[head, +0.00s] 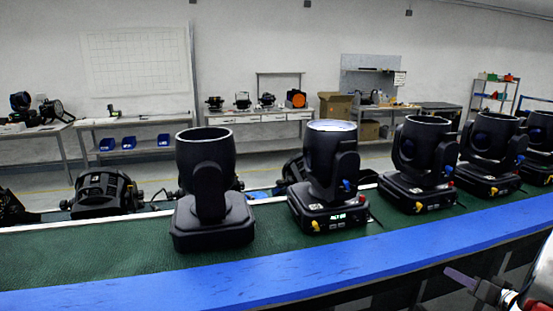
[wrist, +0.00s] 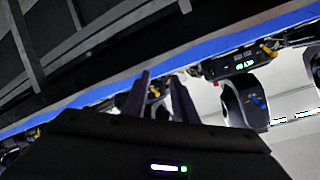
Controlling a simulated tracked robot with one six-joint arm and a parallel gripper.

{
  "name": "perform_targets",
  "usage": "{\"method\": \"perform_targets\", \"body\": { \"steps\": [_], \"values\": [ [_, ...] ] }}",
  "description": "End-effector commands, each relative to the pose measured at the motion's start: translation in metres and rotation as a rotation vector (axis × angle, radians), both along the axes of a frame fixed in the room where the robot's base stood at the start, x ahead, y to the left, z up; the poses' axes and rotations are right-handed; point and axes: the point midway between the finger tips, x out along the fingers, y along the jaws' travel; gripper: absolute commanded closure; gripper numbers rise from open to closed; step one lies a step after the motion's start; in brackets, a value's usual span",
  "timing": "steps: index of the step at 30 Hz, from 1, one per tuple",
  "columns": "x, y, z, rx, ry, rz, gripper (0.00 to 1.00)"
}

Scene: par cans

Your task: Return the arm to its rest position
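My gripper (wrist: 160,74) shows in the wrist view as two dark purple fingers standing apart, with nothing seen between them except the background. In the head view a purple finger of my gripper (head: 460,277) shows at the lower right, in front of the bench's blue edge, beside part of my arm in the corner. The rest of my arm is out of frame. The wrist view is strongly tilted, with the blue edge (wrist: 85,108) running across it and a moving-head light (wrist: 238,65) with a lit green display beyond the fingers.
Several black moving-head lights stand upright in a row on the green bench top (head: 110,262), among them one with a lit display (head: 327,180) and one at left (head: 207,185). A blue strip (head: 190,291) runs along the bench's front. Work tables (head: 135,121) stand along the back wall.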

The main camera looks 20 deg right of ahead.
Motion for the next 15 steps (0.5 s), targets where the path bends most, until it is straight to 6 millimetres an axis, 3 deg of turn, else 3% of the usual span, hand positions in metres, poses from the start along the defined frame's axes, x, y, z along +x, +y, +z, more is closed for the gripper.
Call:
{"method": "perform_targets", "body": {
  "steps": [3, 7, 11, 15],
  "values": [
    [-0.016, -0.025, -0.008, -0.095, 0.091, -0.118, 0.74],
    [-0.030, -0.042, -0.011, -0.183, 0.203, -0.222, 0.74],
    [-0.040, -0.047, -0.009, -0.251, 0.321, -0.302, 0.74],
    [-0.048, -0.040, -0.004, -0.299, 0.451, -0.363, 0.74]
  ]
}}
